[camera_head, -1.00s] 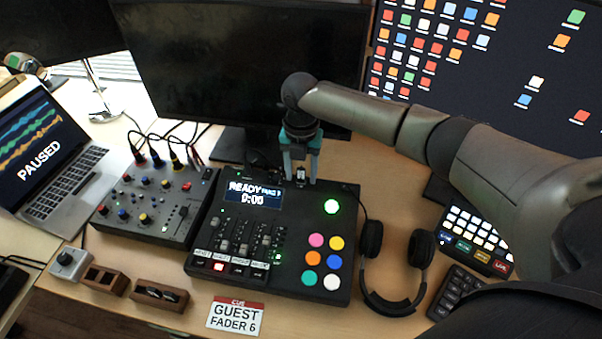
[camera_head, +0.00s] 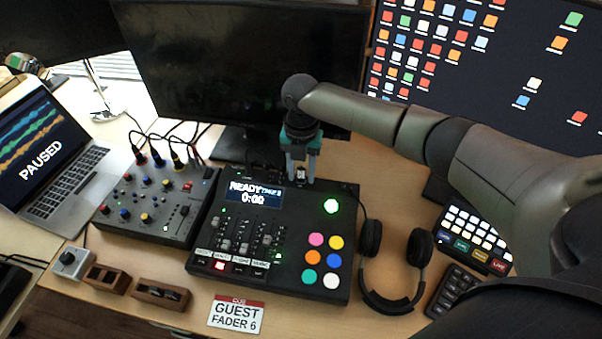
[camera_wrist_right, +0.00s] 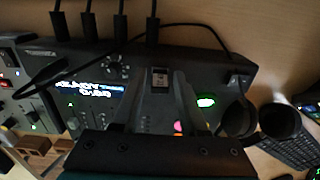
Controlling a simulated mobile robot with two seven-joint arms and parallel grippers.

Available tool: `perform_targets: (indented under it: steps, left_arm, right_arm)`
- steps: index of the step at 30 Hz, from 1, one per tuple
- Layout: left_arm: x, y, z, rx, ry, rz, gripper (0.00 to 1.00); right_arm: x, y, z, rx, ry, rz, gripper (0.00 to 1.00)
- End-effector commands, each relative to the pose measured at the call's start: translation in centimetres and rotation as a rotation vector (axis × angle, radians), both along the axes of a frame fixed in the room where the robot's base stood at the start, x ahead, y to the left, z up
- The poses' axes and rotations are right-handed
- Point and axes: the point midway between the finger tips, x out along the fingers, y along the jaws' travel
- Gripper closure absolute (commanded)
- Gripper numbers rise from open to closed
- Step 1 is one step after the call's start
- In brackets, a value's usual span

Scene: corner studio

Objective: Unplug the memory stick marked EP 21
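The memory stick (camera_wrist_right: 160,78) is a small dark piece with a pale label at the back edge of the black mixing console (camera_head: 205,265). Its marking is too small to read. In the head view the stick (camera_head: 301,174) shows between the fingers of my right gripper (camera_head: 300,172), which points down at the console's back edge. In the right wrist view the two fingers of this gripper (camera_wrist_right: 162,88) stand on either side of the stick, apart, with small gaps beside it. The stick's plugged end is hidden. My left gripper is not in view.
Cables (camera_wrist_right: 121,25) plug into the console's back edge beside the stick. A dark monitor (camera_head: 240,65) stands behind. Headphones (camera_head: 390,300) lie right of the console, a smaller mixer (camera_head: 150,205) left. A "GUEST FADER 6" card (camera_head: 236,314) lies in front.

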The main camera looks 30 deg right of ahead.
Motion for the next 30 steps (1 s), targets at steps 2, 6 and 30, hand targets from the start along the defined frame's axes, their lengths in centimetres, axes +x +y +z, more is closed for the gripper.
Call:
perform_targets:
  steps: [2, 6, 30]
  left_arm:
    - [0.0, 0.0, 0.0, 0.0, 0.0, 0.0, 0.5]
    - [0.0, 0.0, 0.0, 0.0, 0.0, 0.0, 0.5]
    - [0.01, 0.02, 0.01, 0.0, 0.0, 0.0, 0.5]
  right_arm:
    - [0.01, 0.01, 0.01, 0.0, 0.0, 0.0, 0.68]
    - [0.01, 0.01, 0.01, 0.0, 0.0, 0.0, 0.83]
    - [0.03, -0.03, 0.05, -0.001, -0.001, 0.0, 1.0]
